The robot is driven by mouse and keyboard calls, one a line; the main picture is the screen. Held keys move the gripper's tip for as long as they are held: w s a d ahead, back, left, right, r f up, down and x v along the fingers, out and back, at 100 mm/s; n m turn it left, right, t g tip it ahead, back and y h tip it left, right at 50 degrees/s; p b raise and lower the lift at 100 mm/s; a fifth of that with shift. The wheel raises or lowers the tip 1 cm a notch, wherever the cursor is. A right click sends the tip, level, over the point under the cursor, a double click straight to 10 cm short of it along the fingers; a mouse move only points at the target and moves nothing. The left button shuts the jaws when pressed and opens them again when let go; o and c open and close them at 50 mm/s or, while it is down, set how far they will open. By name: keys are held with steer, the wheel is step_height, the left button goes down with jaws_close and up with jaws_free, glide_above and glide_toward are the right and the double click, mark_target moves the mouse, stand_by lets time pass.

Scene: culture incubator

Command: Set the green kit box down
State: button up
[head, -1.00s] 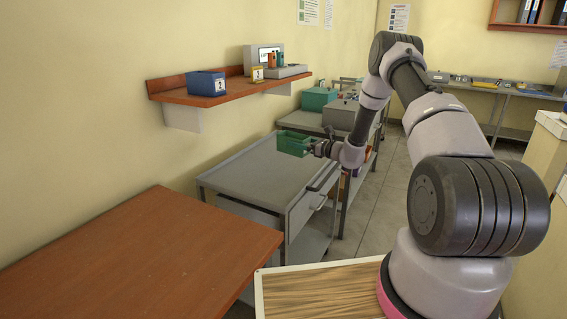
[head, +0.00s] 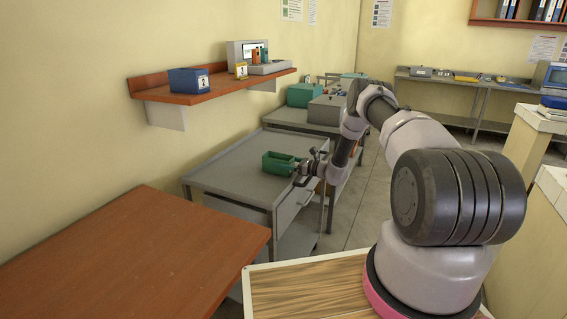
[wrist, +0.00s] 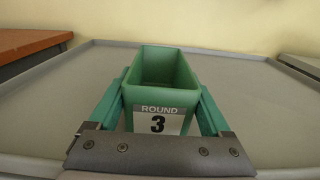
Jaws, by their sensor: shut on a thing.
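The green kit box (head: 279,162) is an open-topped bin over the grey cart top (head: 228,174). In the wrist view the green kit box (wrist: 163,75) stands upright and shows a label reading "ROUND 3" on its near face. My gripper (head: 298,167) is shut on the box, and in the wrist view the green fingers of my gripper (wrist: 160,105) lie along its two sides. The box looks at or just above the cart surface; I cannot tell whether its hidden underside touches.
A red-brown table (head: 130,255) is at the front left. A wall shelf (head: 215,88) holds a blue bin (head: 188,80) and other items. A second cart behind bears a teal box (head: 304,95) and a grey box (head: 328,109). The cart top around the kit box is clear.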

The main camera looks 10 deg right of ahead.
steer(key=shift+f, duration=0.1)
steer(key=o, duration=1.4)
